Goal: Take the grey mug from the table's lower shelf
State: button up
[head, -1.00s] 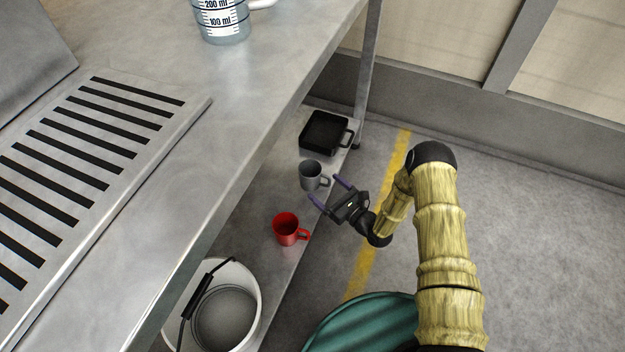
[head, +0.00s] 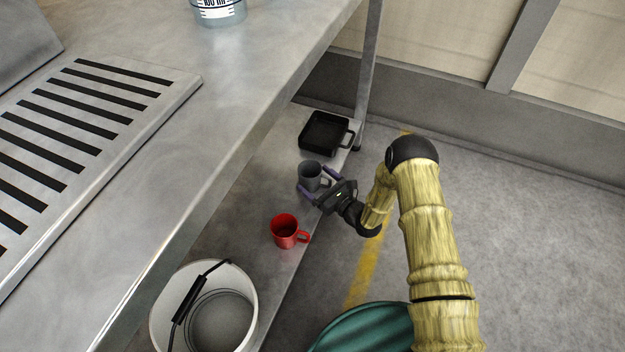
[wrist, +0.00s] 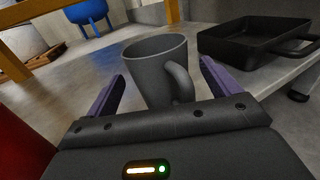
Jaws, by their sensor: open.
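The grey mug (head: 309,174) stands upright on the table's lower shelf (head: 262,262), between the black pan and the red mug. In the wrist view the grey mug (wrist: 158,68) stands between my two purple fingers, its handle turned toward my gripper's palm and a little right. My gripper (head: 315,180) reaches in from the aisle side, open, with one finger on either side of the mug. In the wrist view my gripper (wrist: 155,85) shows gaps between the fingers and the mug. The mug's base is partly hidden by the palm.
A black square pan (head: 326,133) sits behind the grey mug. A red mug (head: 285,230) stands in front of it, and a white bucket (head: 205,305) nearer still. The tabletop (head: 215,120) overhangs the shelf; a table leg (head: 368,75) rises beyond the pan.

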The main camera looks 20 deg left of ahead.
jog(key=c, duration=1.1)
notch_tip(320, 180, up, 10)
jog(key=p, duration=0.6)
